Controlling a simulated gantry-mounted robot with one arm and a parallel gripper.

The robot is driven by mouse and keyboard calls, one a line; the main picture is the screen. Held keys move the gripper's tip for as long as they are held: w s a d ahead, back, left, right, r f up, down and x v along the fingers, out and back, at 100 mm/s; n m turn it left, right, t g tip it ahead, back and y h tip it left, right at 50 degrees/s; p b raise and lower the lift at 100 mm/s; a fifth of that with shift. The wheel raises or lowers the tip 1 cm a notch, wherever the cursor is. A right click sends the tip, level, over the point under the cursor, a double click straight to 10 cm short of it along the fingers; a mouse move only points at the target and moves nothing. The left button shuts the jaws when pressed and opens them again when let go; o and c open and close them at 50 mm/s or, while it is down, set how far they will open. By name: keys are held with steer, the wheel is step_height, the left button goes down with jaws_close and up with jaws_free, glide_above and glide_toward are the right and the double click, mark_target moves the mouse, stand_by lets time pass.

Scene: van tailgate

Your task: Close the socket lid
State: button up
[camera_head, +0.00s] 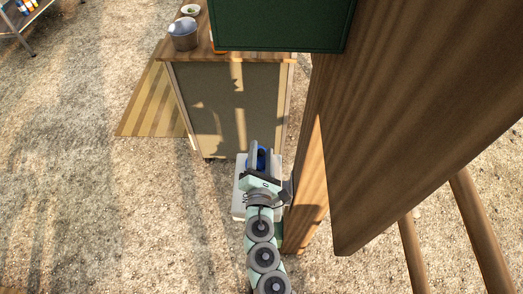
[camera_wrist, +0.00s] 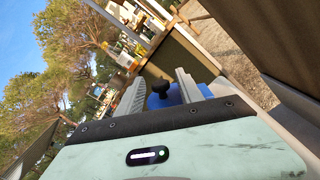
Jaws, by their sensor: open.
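A blue part (camera_head: 261,160), which looks like the socket lid, shows at my gripper (camera_head: 262,157) in the head view. In the wrist view the blue part (camera_wrist: 180,97) carries a black knob (camera_wrist: 161,87) and lies beyond and between the two fingers of my gripper (camera_wrist: 160,88). The fingers are apart, with nothing seen clamped between them. Whether they touch the blue part or knob I cannot tell. A pale grey box (camera_head: 238,207) shows beneath my gripper and is partly hidden by my arm. The lid's angle and the socket opening cannot be made out.
A wooden cabinet (camera_head: 225,100) with a bucket (camera_head: 183,34) on top stands just beyond my gripper. A large wooden panel (camera_head: 430,110) and a post (camera_head: 305,190) stand close on the right. A dark green panel (camera_head: 280,25) hangs above. Open gravel (camera_head: 120,210) lies left.

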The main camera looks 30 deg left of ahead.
steer(key=p+v, duration=0.1)
steer(key=v, duration=0.9)
steer(key=shift+s+d, duration=0.1)
steer(key=shift+s, duration=0.1)
